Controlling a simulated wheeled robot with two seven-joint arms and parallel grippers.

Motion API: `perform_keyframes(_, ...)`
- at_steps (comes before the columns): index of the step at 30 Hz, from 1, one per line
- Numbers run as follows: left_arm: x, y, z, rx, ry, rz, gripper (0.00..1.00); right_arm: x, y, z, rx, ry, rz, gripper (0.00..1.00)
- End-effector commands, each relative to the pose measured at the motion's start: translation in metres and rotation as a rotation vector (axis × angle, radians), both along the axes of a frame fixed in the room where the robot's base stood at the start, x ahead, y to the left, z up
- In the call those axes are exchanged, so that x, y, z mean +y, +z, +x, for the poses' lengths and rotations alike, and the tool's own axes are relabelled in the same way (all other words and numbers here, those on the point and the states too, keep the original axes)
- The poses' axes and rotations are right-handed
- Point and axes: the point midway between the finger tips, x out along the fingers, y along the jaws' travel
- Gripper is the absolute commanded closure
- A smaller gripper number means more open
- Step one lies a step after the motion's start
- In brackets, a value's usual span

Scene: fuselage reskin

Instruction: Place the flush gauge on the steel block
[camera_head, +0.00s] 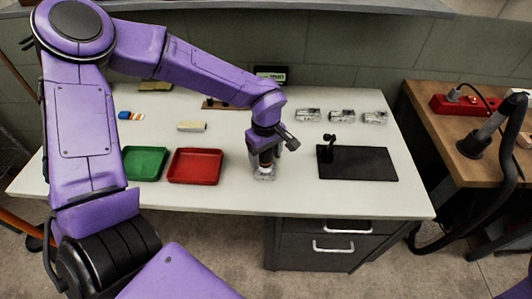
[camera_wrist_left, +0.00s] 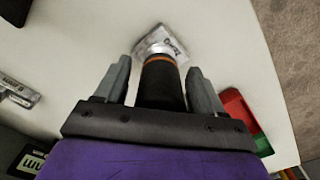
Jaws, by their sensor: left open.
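The flush gauge looks to be the dark cylinder with an orange band (camera_wrist_left: 162,82) in the left wrist view. It also shows below my left gripper (camera_head: 266,150) in the head view. My left gripper is open, with one finger on each side of the cylinder. A shiny silvery block with lettering (camera_wrist_left: 158,42), seemingly the steel block, lies at the cylinder's far end and shows in the head view too (camera_head: 264,174). The cylinder appears upright on it, but their contact is partly hidden. My right gripper is not in view.
Similar silvery pieces (camera_head: 308,114) lie in a row at the back right. A red tray (camera_head: 195,166) and a green tray (camera_head: 145,163) stand left of the gripper. A black mat (camera_head: 365,165) lies to the right with a small dark object (camera_head: 327,151).

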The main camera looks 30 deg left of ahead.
Motion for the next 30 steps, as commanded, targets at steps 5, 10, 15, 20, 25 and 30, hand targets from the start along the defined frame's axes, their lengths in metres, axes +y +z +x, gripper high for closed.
perform_keyframes(5,0.0,0.022,0.001,-0.004,0.001,-0.001,0.31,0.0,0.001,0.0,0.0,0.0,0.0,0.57)
perform_keyframes(10,0.0,0.067,0.001,-0.006,0.002,-0.001,0.31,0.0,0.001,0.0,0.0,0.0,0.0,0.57)
perform_keyframes(15,0.0,0.104,0.0,-0.003,0.002,-0.001,0.31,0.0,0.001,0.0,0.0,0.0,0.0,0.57)
perform_keyframes(20,0.0,0.121,0.0,-0.001,0.002,0.0,0.31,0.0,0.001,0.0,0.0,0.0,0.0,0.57)
perform_keyframes(25,0.0,0.123,0.0,0.0,0.0,0.0,0.31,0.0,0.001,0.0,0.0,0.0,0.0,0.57)
perform_keyframes(30,0.0,0.123,0.0,0.0,0.001,0.0,0.31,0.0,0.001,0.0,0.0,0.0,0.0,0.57)
